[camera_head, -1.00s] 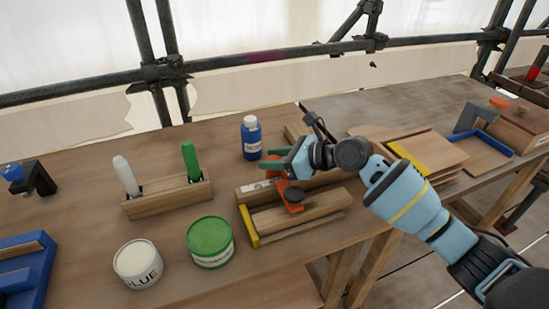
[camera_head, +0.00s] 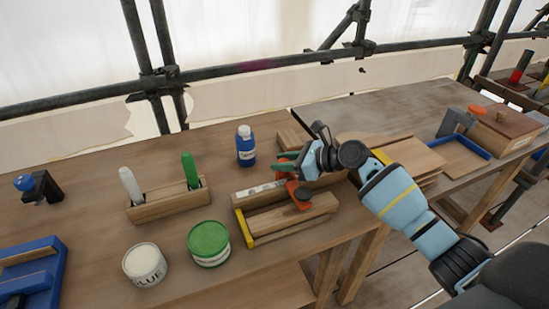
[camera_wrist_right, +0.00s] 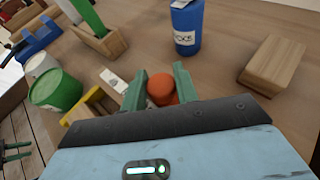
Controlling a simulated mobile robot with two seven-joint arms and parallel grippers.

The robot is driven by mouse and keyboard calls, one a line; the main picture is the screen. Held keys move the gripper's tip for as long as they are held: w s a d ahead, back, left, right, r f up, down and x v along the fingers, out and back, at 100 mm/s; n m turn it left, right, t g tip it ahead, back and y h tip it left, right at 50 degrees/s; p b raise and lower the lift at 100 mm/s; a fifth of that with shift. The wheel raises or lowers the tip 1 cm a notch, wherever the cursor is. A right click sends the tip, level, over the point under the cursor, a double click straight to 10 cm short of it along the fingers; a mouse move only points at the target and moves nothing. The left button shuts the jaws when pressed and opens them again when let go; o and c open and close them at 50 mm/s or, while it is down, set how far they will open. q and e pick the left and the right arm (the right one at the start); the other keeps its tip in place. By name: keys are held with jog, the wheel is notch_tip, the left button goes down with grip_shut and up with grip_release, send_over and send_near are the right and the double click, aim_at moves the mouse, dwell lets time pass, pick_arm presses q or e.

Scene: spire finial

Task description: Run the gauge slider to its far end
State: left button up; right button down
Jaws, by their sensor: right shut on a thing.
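The orange gauge slider (camera_head: 302,195) sits on a long wooden gauge (camera_head: 258,192) with a pale printed label at its left end. My right gripper (camera_head: 285,166) is at the slider, to the right of the label. In the right wrist view its green fingers are on either side of the rounded orange slider (camera_wrist_right: 161,91), shut on it. The gripper and wrist hide part of the gauge behind them. My left gripper (camera_wrist_right: 17,151) shows small at the lower left of the right wrist view, with its fingers apart and empty; it is outside the head view.
A wooden block with a yellow end strip (camera_head: 243,228) lies in front of the gauge. A blue bottle (camera_head: 246,148) stands behind. A green tin (camera_head: 209,245), a white glue tin (camera_head: 145,265) and a marker holder (camera_head: 165,205) are at left. Stacked boards (camera_head: 415,160) lie at right.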

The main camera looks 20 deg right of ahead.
jog(key=d, duration=1.1)
jog(key=shift+w, duration=0.15)
jog(key=c, duration=1.1)
grip_release()
jog(key=shift+o, duration=0.2)
jog(key=p+v, duration=0.1)
jog(key=v, duration=0.7)
